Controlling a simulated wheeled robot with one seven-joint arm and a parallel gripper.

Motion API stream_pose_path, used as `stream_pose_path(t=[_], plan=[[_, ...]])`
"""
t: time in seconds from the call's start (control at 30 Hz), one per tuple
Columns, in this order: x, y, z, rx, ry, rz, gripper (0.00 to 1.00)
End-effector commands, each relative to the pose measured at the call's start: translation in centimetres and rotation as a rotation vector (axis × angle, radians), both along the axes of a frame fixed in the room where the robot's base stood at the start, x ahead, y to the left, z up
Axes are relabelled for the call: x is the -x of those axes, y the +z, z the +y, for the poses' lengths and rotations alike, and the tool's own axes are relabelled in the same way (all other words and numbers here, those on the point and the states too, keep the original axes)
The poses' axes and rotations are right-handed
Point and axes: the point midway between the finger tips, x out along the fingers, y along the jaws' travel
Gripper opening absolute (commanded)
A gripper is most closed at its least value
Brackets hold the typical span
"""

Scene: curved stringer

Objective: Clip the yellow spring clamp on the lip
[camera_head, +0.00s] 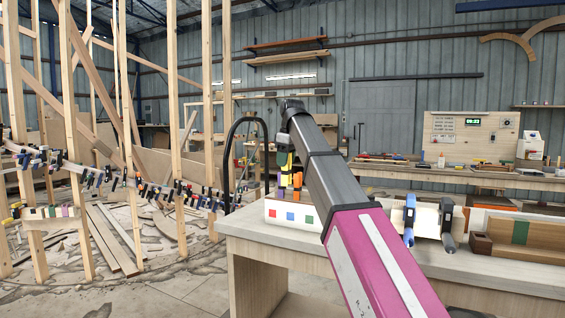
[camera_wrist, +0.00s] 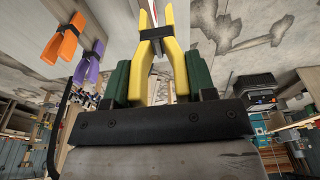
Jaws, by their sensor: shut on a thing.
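The yellow spring clamp (camera_wrist: 170,52) is held between the green-padded fingers of my gripper (camera_wrist: 158,75) in the wrist view. Its handles lie between the pads and its body points away from the palm. In the head view a small yellow shape (camera_head: 287,163) shows below the end of my arm, over the white rack. My fingers are too small to make out there. A curved strip crowded with clamps (camera_head: 150,190) runs across the timber frame at the left; I cannot tell its lip clearly. The held clamp is apart from it.
A white rack with coloured squares (camera_head: 290,215) stands on the workbench (camera_head: 400,262). An orange clamp (camera_wrist: 61,40) and a purple clamp (camera_wrist: 88,62) are beside my gripper. A black hoop (camera_head: 229,150) stands left of the bench. Upright timber posts (camera_head: 134,180) stand before the strip.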

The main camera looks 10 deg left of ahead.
Motion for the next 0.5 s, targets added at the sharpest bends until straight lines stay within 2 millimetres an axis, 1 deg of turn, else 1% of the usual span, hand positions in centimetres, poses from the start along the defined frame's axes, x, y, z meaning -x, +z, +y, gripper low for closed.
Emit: stream_pose_path(t=[0.03, 0.1, 0.2, 0.33, 0.4, 0.5], plan=[[-2.4, -0.1, -1.0, 0.001, -0.005, 0.002, 0.19], [-5.0, -0.6, -2.4, 0.001, -0.005, 0.001, 0.19], [-8.4, -1.4, -4.5, 0.000, -0.004, 0.002, 0.19], [-12.1, -2.5, -7.1, 0.000, -0.003, 0.001, 0.19], [-13.5, -2.9, -8.3, 0.000, -0.002, 0.001, 0.19], [-14.9, -3.5, -9.5, 0.000, -0.001, 0.001, 0.19]])
